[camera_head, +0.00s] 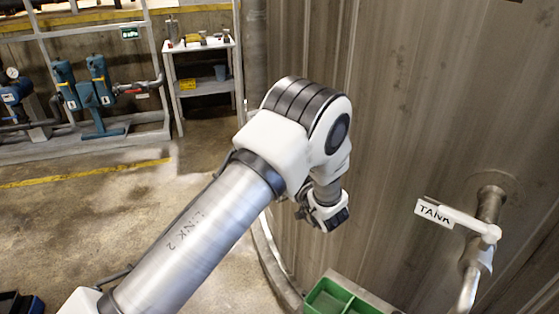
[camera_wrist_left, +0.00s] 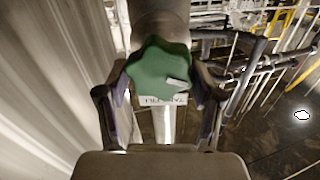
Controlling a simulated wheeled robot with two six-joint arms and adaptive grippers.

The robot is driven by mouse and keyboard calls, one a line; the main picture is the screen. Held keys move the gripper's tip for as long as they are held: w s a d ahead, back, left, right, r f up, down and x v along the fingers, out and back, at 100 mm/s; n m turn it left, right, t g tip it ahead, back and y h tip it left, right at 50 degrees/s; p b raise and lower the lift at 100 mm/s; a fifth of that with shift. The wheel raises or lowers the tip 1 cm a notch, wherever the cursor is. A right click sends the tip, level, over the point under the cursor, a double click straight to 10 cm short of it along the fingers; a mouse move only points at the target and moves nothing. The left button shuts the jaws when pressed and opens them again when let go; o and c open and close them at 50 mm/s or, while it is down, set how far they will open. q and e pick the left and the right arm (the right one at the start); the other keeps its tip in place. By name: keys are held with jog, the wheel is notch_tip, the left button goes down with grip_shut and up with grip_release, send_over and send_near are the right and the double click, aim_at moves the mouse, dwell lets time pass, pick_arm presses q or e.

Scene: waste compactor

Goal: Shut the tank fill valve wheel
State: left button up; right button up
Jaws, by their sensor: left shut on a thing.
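The tank fill valve wheel (camera_wrist_left: 158,68) is a green lobed handwheel in the left wrist view. It has a pale pointer mark and a label below it that reads upside down, partly legible as tank fill. My left gripper (camera_wrist_left: 163,80) is shut on the wheel, with one finger on each side of its rim. My right gripper is in neither view.
A white lever labelled TANK (camera_head: 434,211) sits on a pipe at the tank wall (camera_head: 420,90). A green bin (camera_head: 335,298) stands below. Blue pumps (camera_head: 98,80) and a white shelf cart (camera_head: 203,85) stand at the back left. The floor (camera_head: 90,215) is open at left.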

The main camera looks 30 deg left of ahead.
pick_arm(q)
jog(key=m+p, duration=0.2)
jog(key=m, duration=0.1)
jog(key=shift+w+r+m, duration=0.1)
jog(key=shift+m, duration=0.2)
jog(key=m+p, duration=0.1)
jog(key=m, duration=0.2)
jog(key=shift+w+m+p, duration=0.1)
jog(key=shift+m+p, duration=0.2)
jog(key=m, duration=0.1)
jog(key=m+p, duration=0.1)
jog(key=m, duration=0.1)
jog(key=shift+d+f+m, duration=0.1)
jog(key=shift+f+m, duration=0.1)
jog(key=shift+m, duration=0.1)
jog(key=shift+f+m+p, duration=0.1)
jog(key=shift+m+p, duration=0.4)
jog(key=shift+m, duration=1)
jog(key=shift+w, duration=0.1)
jog(key=o, duration=1.1)
jog(key=shift+f, duration=0.1)
jog(key=shift+o, duration=0.2)
